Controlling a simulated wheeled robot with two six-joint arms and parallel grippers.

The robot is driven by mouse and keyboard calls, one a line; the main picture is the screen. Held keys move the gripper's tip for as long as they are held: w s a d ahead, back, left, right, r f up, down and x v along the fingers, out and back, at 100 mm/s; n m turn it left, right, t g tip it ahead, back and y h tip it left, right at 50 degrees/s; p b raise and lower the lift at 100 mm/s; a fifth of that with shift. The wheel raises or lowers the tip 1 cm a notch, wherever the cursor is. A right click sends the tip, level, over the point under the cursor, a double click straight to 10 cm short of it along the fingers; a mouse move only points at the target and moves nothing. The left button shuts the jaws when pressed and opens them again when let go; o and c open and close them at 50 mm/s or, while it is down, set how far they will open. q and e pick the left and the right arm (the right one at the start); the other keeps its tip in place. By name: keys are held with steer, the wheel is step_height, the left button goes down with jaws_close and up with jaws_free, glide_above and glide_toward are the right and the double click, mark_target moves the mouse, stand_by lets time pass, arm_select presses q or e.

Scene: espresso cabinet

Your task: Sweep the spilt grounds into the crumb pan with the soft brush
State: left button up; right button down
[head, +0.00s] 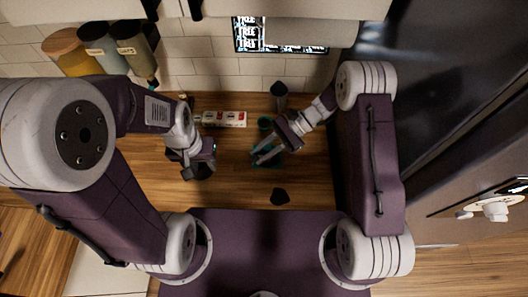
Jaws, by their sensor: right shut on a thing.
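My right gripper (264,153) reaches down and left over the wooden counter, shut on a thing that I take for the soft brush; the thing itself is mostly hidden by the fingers. A flat teal thing (268,164) lies under its fingertips, perhaps the crumb pan. A small dark angular shape (280,196) lies on the counter nearer my base; I cannot tell whether it is the spilt grounds. My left gripper (205,166) hangs over the counter to the left, apart from these things, and its jaw opening is not clear.
A pale box strip (224,118) lies at the back wall. Several canisters (132,46) stand at upper left. A dark appliance (440,80) bounds the right. Bare counter (235,190) lies between the grippers.

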steer(key=s+d+m+p, duration=0.3)
steer(key=s+m+p, duration=0.3)
steer(key=s+p, duration=0.4)
steer(key=p, duration=0.3)
steer(key=shift+t, duration=0.3)
